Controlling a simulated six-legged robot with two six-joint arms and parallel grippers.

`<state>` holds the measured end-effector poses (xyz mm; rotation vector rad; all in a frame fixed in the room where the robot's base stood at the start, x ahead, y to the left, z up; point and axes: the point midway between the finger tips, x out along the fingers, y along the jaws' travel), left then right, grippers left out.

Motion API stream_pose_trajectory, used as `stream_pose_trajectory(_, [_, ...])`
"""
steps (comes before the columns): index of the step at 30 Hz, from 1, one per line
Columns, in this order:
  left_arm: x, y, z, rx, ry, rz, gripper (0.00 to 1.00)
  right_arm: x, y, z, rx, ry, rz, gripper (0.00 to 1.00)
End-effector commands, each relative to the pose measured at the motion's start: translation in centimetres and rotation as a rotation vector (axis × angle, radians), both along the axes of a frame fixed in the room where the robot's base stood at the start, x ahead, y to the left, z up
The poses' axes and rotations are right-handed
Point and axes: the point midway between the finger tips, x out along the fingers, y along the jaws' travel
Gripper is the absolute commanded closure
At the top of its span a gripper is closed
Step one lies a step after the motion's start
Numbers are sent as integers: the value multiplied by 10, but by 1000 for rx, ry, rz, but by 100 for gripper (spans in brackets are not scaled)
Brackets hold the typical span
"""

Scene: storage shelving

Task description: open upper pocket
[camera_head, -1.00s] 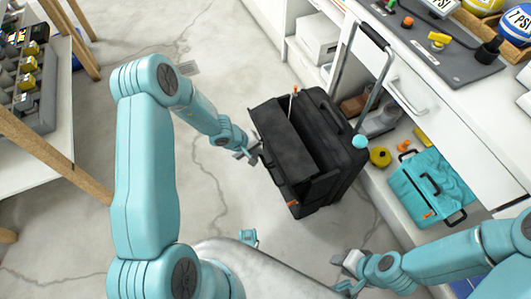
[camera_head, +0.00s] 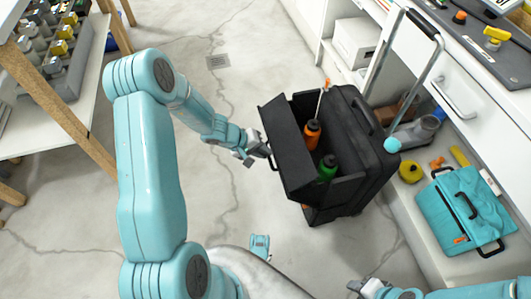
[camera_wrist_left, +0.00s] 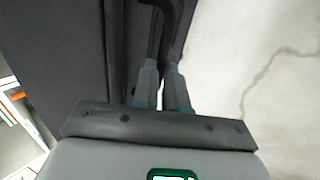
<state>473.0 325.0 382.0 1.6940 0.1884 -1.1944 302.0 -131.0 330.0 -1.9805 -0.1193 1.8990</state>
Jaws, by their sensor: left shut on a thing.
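A black wheeled tool case (camera_head: 350,130) stands upright on the floor with its pull handle raised. Its upper pocket's front panel (camera_head: 288,155) leans outward to the left, and the pocket stands open at the top. An orange-bodied item (camera_head: 312,133) and a green-bodied item (camera_head: 327,167) show inside. My left gripper (camera_head: 262,150) is at the panel's outer face, shut on its dark handle (camera_wrist_left: 165,14), as the left wrist view shows. My right gripper (camera_head: 362,286) is at the bottom edge, apart from the case; its jaws are not clear.
A teal bag (camera_head: 463,212) and a yellow roll (camera_head: 410,172) lie on the low shelf to the right of the case. A white drawer unit (camera_head: 450,85) stands behind. A workbench (camera_head: 75,100) is at the left. The floor left of the case is clear.

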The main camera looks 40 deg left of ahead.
Motion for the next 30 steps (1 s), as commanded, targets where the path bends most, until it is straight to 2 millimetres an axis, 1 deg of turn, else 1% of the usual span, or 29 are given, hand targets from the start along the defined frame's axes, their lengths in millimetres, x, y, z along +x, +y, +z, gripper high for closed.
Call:
stream_pose_trajectory(2, [-1, 0, -2, 1, 2, 0, 100, 1, -1, -2, 0, 0, -2, 62])
stream_pose_trajectory(13, [-2, -1, -1, 2, 1, 2, 100, 1, -1, -2, 0, -1, -3, 62])
stream_pose_trajectory(14, [-2, -1, -1, 1, 0, 2, 81, 1, -1, -2, 0, -1, -3, 62])
stream_pose_trajectory(15, [-1, -1, -1, 2, 0, 3, 68, 1, -1, -2, 0, -1, -3, 62])
stream_pose_trajectory(16, [-1, -1, -1, 2, 0, 3, 62, 1, -1, -2, 0, -1, -3, 62])
stream_pose_trajectory(25, [-2, 0, 1, 2, -1, 2, 62, 0, 0, -1, 0, -1, -1, 62])
stream_pose_trajectory(28, [-6, 4, 11, 4, -2, 2, 62, 0, 0, 4, 0, 1, 0, 62])
stream_pose_trajectory(30, [-13, 9, 22, 4, -2, 5, 62, -1, 1, 10, 1, 3, 4, 62])
